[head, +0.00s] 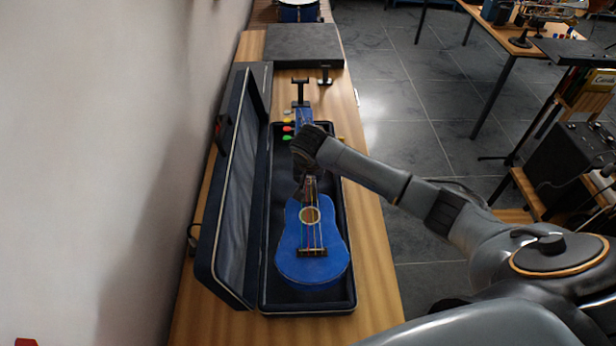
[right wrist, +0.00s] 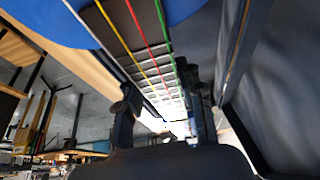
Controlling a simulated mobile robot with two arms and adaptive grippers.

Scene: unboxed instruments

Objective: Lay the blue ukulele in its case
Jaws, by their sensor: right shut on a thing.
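The blue ukulele (head: 312,257) lies face up over the open base of the dark case (head: 268,290), its body within the rim in the head view. I cannot tell whether it touches the case floor. My right gripper (head: 306,172) is shut on the ukulele's neck; hand and forearm hide part of the neck. In the right wrist view the fingers (right wrist: 163,108) stand on either side of the fretted neck (right wrist: 150,55) with its coloured strings. The case lid (head: 236,195) stands open at the left. My left gripper is not in view.
Small coloured picks (head: 288,130) show near the case's far end. Behind it are a small black stand (head: 301,88) and a flat dark box (head: 303,45) on the wooden table (head: 374,255). A wall runs along the left; tiled floor lies right.

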